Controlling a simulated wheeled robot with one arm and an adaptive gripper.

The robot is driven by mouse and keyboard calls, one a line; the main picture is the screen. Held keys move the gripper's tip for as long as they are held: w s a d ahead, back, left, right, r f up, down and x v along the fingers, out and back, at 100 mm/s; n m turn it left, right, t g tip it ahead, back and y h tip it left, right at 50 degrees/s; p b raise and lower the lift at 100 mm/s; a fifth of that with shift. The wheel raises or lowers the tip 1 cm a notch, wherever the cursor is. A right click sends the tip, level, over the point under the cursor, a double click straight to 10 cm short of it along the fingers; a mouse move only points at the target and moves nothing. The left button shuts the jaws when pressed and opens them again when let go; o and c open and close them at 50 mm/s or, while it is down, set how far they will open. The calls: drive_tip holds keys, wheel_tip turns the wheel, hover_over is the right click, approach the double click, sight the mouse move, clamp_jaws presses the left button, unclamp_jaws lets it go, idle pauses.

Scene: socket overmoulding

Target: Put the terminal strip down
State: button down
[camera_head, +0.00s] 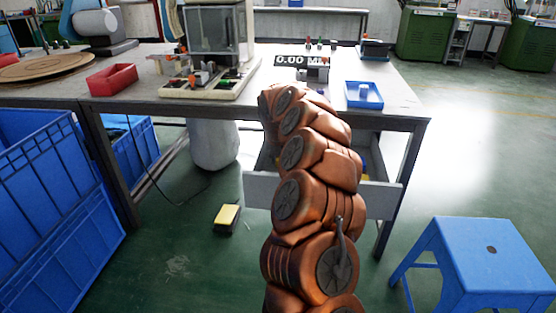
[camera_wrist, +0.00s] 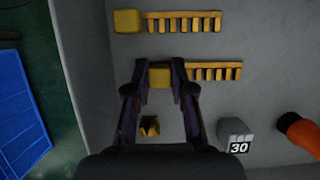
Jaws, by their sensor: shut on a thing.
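The terminal strip (camera_wrist: 215,71), a yellow block with a row of comb-like teeth, shows in the wrist view. My gripper (camera_wrist: 160,70) has its two dark fingers on either side of the strip's block end, shut on it. The teeth stick out to the right of the fingers. A second, similar yellow strip (camera_wrist: 184,23) lies just above it in the picture, on a grey surface (camera_wrist: 265,100). I cannot tell whether the held strip touches that surface. In the head view my arm hides the gripper and the strip.
A small yellow piece (camera_wrist: 149,126) lies below the fingers. A grey block marked 30 (camera_wrist: 237,138) and an orange-and-black cylinder (camera_wrist: 300,132) are at the right. In the head view, a grey drawer (camera_head: 262,190) sits under the workbench (camera_head: 405,100); a blue stool (camera_head: 480,255) stands at the right.

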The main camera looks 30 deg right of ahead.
drive_tip(key=c, duration=1)
unclamp_jaws()
drive_tip(key=shift+f, duration=0.1)
drive_tip(key=p+v, duration=0.4)
drive_tip(key=v, duration=0.8)
drive_tip(key=s+a+r+m+y, duration=0.1)
drive_tip(key=s+a+m, duration=0.4)
drive_tip(key=a, duration=0.6)
drive_tip(key=s+a+f+m+g, duration=0.1)
drive_tip(key=s+a+m, duration=0.4)
drive_tip(key=s, duration=0.8)
drive_tip(key=s+a+f+m+g+y, duration=0.1)
drive_tip(key=s+a+m, duration=0.4)
drive_tip(key=s+m, duration=0.5)
drive_tip(key=s+a+f+m+g+y, duration=0.1)
drive_tip(key=s+a+f+m+g, duration=0.2)
drive_tip(key=s, duration=1.5)
drive_tip(key=a+m+g, duration=0.2)
drive_tip(key=m, duration=0.2)
drive_tip(key=shift+m, duration=0.3)
